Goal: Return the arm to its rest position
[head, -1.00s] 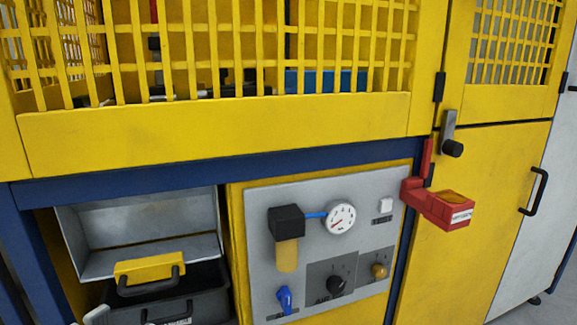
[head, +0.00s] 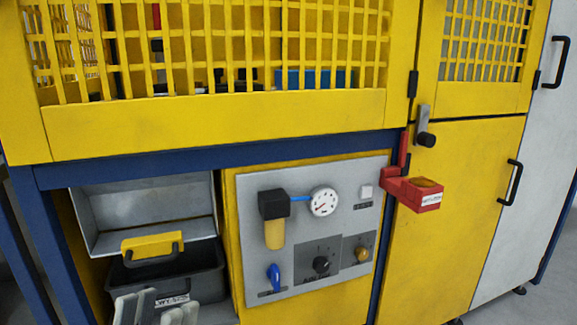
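My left gripper (head: 157,311) shows at the bottom edge of the head view, in front of the lower left compartment. Its grey fingertips stand apart with a gap between them, and nothing shows in the gap. The rest of this gripper and its arm are cut off by the frame edge. My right gripper is out of view.
A dark toolbox (head: 205,268) with a yellow-topped handle sits in the open compartment behind the gripper. Right of it is a grey panel (head: 345,205) with a gauge and knobs. A red box (head: 413,195) juts out at the panel's right. Yellow mesh guarding rises above.

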